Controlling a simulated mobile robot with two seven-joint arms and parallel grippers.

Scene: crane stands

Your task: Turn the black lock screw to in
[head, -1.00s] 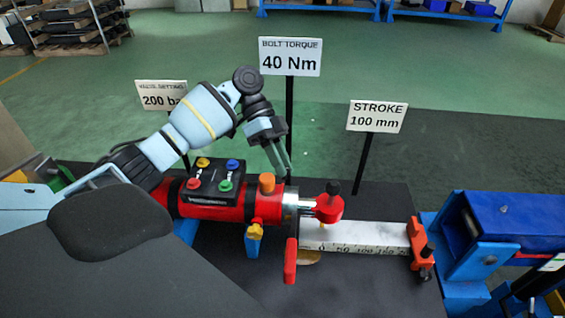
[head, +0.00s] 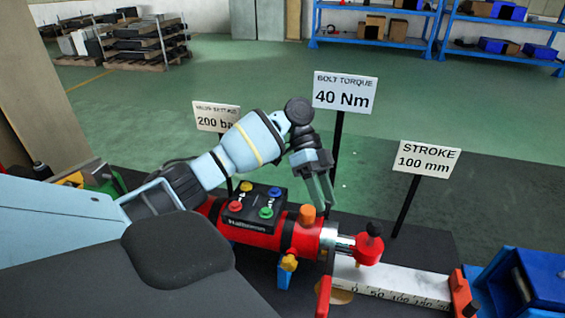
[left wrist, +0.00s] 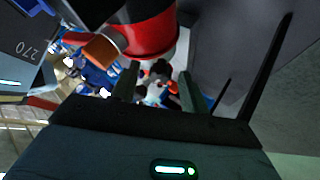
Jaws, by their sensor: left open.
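A black knob (head: 375,229) stands upright on the red end piece (head: 366,248) of the rod, at the right end of the red cylinder (head: 262,228). A second black knob (head: 469,308) is partly seen at the orange slider (head: 460,290) on the white scale. I cannot tell from the pictures which is the lock screw. My left gripper (head: 321,196) points down, open and empty, above the cylinder's right end, left of the first knob and apart from it. In the left wrist view its fingers (left wrist: 157,88) frame a small red and black part. My right gripper is not in view.
A white scale (head: 400,281) runs right of the rod. A box with coloured buttons (head: 254,208) sits on the cylinder. Signs on posts stand behind, including the torque sign (head: 345,93) and the stroke sign (head: 430,158). A blue block (head: 548,280) is at the right.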

